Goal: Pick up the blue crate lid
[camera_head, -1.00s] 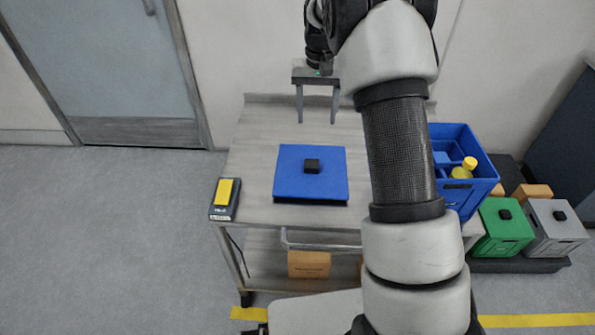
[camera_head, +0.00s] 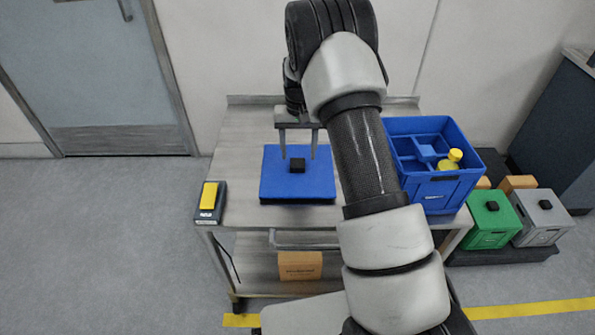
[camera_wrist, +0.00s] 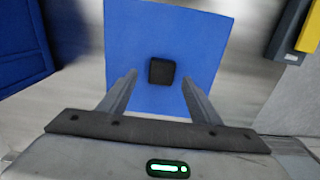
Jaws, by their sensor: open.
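The blue crate lid (camera_head: 268,187) lies flat on the grey cart top, a square panel with a small black knob (camera_head: 298,165) in its middle. In the wrist view the lid (camera_wrist: 135,40) fills the centre, with the knob (camera_wrist: 162,72) just beyond the fingertips. My gripper (camera_head: 298,157) is open above the lid, fingers pointing down. In the wrist view my gripper (camera_wrist: 160,80) has its two fingers apart, one to each side of the knob, and empty. How high the fingertips are above the lid is hard to tell.
A blue crate (camera_head: 440,188) with dividers and a yellow-capped bottle (camera_head: 450,160) stands at the cart's right. A dark device with a yellow top (camera_head: 209,196) sits at the cart's left edge. Green (camera_head: 488,225) and grey (camera_head: 540,222) crates stand on a low dark base beyond the cart's right side.

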